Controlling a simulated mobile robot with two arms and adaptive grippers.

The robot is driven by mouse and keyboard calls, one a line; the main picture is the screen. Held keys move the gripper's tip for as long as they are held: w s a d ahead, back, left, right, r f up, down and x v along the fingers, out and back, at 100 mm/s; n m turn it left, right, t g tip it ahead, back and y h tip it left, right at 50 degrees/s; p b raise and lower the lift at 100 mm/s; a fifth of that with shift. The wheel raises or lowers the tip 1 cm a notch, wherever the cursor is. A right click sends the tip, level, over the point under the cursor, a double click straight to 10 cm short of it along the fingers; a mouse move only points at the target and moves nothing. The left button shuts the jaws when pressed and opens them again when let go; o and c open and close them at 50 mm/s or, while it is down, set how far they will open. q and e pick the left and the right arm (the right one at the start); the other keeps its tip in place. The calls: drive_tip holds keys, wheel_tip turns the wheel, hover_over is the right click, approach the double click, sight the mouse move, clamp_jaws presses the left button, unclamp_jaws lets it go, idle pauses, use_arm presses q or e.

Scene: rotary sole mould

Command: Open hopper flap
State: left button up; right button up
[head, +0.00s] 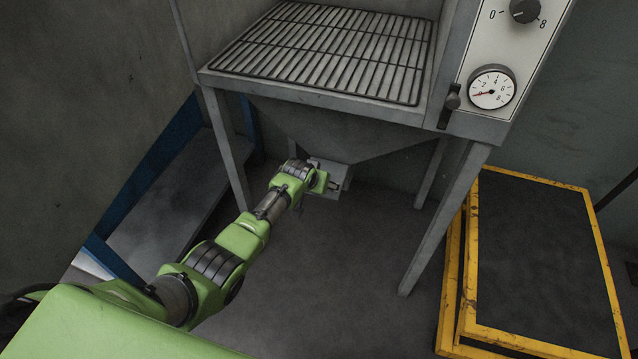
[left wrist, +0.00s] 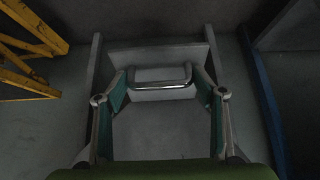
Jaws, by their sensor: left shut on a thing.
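The hopper (head: 335,128) narrows down below the barred grate, under the machine's frame. Its small grey flap (head: 346,172) is at the bottom outlet. In the left wrist view the pale plate of the flap (left wrist: 158,55) carries a shiny metal bar handle (left wrist: 160,84). My left gripper (head: 333,186) is at the flap, low between the frame legs. In the left wrist view its two fingers (left wrist: 160,83) are shut on the handle, one at each end of the bar. My right gripper is in neither view.
The barred grate (head: 335,50) tops the frame, with a dial and pressure gauge (head: 491,90) at its right. Grey legs (head: 445,225) stand around the hopper. A yellow-edged platform (head: 540,260) is at right, a blue-edged bench (head: 175,190) at left. The floor under the hopper is clear.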

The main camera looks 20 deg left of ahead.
use_arm(q)
drive_tip(key=shift+w+a+r+t, duration=0.15)
drive_tip(key=shift+w+r+t, duration=0.15)
drive_tip(key=shift+w+r, duration=0.55)
drive_tip(key=o, duration=1.4)
drive_tip(key=shift+s, duration=0.15)
drive_tip(key=shift+s+f, duration=0.1)
drive_tip(key=shift+f, duration=0.05)
drive_tip(key=shift+s+f, duration=0.1)
drive_tip(key=shift+s, duration=0.1)
drive_tip(key=v, duration=1.2)
drive_tip(key=shift+w, duration=0.2)
